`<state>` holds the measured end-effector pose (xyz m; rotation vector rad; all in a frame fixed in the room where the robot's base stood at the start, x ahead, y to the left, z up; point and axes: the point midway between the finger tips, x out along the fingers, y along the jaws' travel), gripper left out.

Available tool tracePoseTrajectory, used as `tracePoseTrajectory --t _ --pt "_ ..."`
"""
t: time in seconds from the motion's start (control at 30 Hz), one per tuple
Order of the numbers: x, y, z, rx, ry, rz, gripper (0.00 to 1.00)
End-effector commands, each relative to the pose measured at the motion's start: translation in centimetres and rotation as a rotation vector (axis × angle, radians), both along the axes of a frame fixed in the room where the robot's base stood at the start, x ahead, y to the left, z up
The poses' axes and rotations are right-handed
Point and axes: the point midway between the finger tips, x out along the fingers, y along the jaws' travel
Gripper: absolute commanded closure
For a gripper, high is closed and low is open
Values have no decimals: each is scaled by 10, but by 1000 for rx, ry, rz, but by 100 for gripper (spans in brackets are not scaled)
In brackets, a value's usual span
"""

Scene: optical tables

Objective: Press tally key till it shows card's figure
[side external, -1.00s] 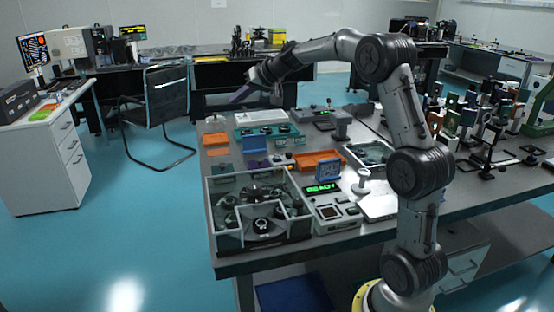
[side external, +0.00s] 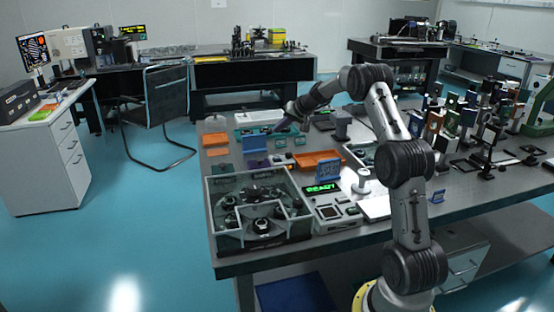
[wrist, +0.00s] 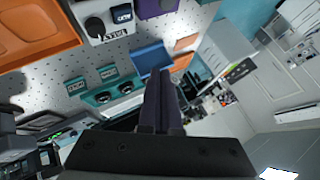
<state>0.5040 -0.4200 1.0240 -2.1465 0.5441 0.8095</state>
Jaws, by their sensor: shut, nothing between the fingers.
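My gripper (side external: 283,125) is shut and empty, held over the far left part of the table. In the wrist view its dark fingers (wrist: 160,78) lie together. A white unit (wrist: 100,22) with a black round part and a label that seems to read TALLY stands at the top of that view, beyond the fingertips and apart from them.
An orange tray (side external: 318,161) lies mid-table. A teal unit (wrist: 101,97) with two black knobs is close to the fingers. A clear-walled case (side external: 258,208) and a console with a green READY display (side external: 325,188) fill the front. Optics crowd the right.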

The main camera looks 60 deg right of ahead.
Motion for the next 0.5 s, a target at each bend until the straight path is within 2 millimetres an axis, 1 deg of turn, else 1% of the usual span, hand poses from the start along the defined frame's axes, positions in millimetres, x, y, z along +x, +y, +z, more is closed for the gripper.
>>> tracePoseTrajectory --t 0.17,0.27,0.37,0.5 --pt "0 1 -2 0 1 1 100" --pt "0 1 -8 0 1 2 100" --pt "0 1 -18 2 2 2 100" --pt "0 1 -37 4 2 1 100"
